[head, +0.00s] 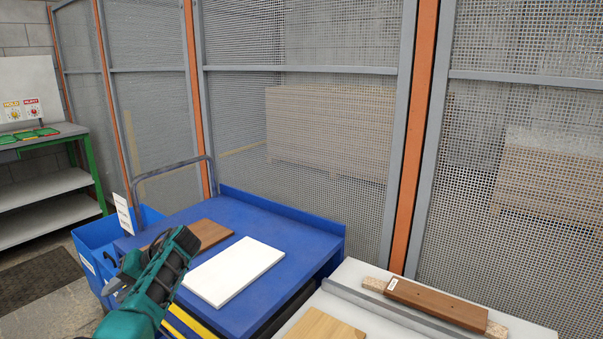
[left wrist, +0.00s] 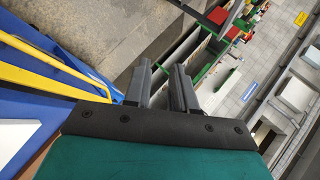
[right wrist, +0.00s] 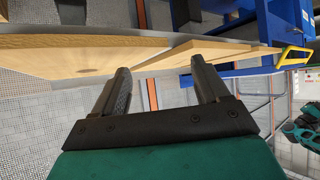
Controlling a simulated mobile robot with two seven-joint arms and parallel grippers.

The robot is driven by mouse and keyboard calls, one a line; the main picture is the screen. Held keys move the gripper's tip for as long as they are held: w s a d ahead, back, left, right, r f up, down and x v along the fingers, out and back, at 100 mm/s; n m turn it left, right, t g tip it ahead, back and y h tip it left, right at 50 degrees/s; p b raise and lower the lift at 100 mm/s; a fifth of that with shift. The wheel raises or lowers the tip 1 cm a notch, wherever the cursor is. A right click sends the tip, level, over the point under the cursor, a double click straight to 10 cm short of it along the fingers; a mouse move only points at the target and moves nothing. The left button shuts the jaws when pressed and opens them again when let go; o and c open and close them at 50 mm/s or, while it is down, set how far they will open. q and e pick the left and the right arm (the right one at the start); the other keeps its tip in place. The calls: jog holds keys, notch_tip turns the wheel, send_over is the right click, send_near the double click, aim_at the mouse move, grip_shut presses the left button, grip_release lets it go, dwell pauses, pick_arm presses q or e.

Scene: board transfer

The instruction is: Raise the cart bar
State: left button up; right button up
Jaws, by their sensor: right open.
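The blue cart (head: 270,234) stands left of centre in the head view. A yellow bar (head: 188,322) shows at its near side, partly hidden by my left arm. The yellow bar also runs along the left of the left wrist view (left wrist: 45,72), beside my left gripper and apart from its fingers. My left gripper (head: 116,279) is partly open and empty, in front of the cart's left end. My right gripper (right wrist: 162,80) is open and empty, with wooden boards beyond its fingers; it is outside the head view. A yellow handle (right wrist: 296,56) shows at the right of the right wrist view.
On the cart lie a white board (head: 234,271) and a brown board (head: 205,235). A grey hoop handle (head: 180,163) and blue bin (head: 95,240) are at its left. A white table (head: 352,272) with boards is at right. A mesh fence (head: 320,120) stands behind.

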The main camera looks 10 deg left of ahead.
pick_arm(q)
jog(key=s+d+f+m+t+h, duration=0.25)
jog(key=d+f+m+t, duration=0.2)
jog(key=d+f, duration=0.4)
jog(key=s+d+f+m+t+h, duration=0.25)
jog(key=d+f+t, duration=0.25)
jog(key=f, duration=0.6)
jog(key=s+d+r+m+t+h, duration=0.2)
jog(key=s+d+h, duration=0.5)
jog(key=s+d, duration=0.8)
jog(key=d+r+t, duration=0.1)
jog(key=d+t, duration=0.1)
jog(key=shift+s+d+r+t, duration=0.2)
jog(key=shift+s+d+t, duration=0.1)
jog(key=shift+s+t, duration=0.05)
jog(key=shift+o, duration=1.4)
jog(key=shift+s+d+r, duration=0.25)
jog(key=shift+d+r, duration=0.05)
jog(key=shift+r, duration=0.05)
